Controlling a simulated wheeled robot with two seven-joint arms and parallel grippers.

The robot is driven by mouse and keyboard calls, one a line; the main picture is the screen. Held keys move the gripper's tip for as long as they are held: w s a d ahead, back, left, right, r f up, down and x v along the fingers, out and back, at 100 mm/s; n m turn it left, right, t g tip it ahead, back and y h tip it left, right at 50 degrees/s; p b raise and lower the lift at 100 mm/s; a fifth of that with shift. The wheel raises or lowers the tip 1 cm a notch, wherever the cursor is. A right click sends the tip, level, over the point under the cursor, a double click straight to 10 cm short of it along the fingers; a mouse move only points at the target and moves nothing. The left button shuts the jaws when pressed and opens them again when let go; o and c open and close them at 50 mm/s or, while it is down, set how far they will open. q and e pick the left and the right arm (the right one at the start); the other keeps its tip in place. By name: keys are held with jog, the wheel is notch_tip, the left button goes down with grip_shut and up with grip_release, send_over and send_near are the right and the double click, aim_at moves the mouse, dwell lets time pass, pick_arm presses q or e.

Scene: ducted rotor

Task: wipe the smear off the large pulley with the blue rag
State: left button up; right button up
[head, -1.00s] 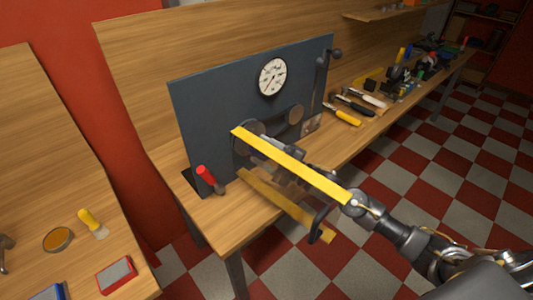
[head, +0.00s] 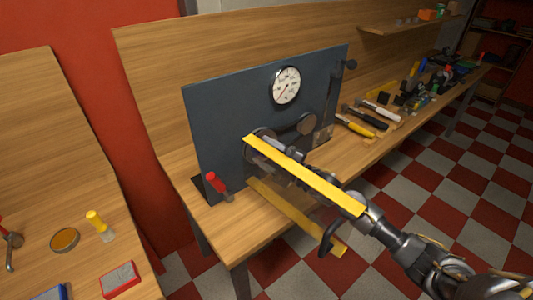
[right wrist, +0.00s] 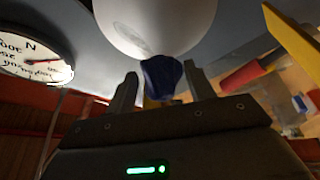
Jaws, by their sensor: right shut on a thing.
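The large pulley (head: 262,133) is a round disc low on the dark upright panel, partly hidden behind my right arm. In the right wrist view the pulley (right wrist: 155,18) is a big pale disc just beyond the fingertips. The blue rag (right wrist: 162,76) is a dark blue bunched cloth between the fingers of my right gripper (right wrist: 163,82), which is shut on it. The rag is at the disc's lower edge and appears to touch it. A faint darker mark shows on the disc near the rag; I cannot tell if it is the smear. My left gripper is out of view.
A white dial (head: 286,85) and a smaller pulley (head: 306,124) are on the dark panel (head: 225,125). A red-handled tool (head: 217,184) stands at its left foot. Several tools lie along the bench to the right. A separate wooden surface (head: 50,170) stands at left.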

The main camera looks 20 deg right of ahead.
aim_at(270, 135)
jog(key=shift+w+a+b, duration=0.2)
jog(key=shift+w+b, duration=0.05)
jog(key=shift+w, duration=0.25)
jog(key=shift+w+a+b, duration=0.2)
jog(key=shift+w, duration=0.25)
dwell(0.3)
jog(key=d, duration=0.2)
jog(key=w+d, duration=0.1)
jog(key=shift+w+d+b, duration=0.1)
jog(key=shift+d+b, duration=0.25)
jog(key=shift+b, duration=0.05)
jog(key=shift+w+d+f+b, duration=0.1)
jog(key=shift+w+d+b, duration=0.25)
jog(key=shift+d, duration=0.3)
jog(key=shift+w+d+b, duration=0.25)
jog(key=shift+w+d, duration=0.05)
jog(key=shift+d, duration=0.3)
jog(key=shift+w+d, duration=0.15)
jog(key=shift+d, duration=0.25)
jog(key=shift+a, duration=0.1)
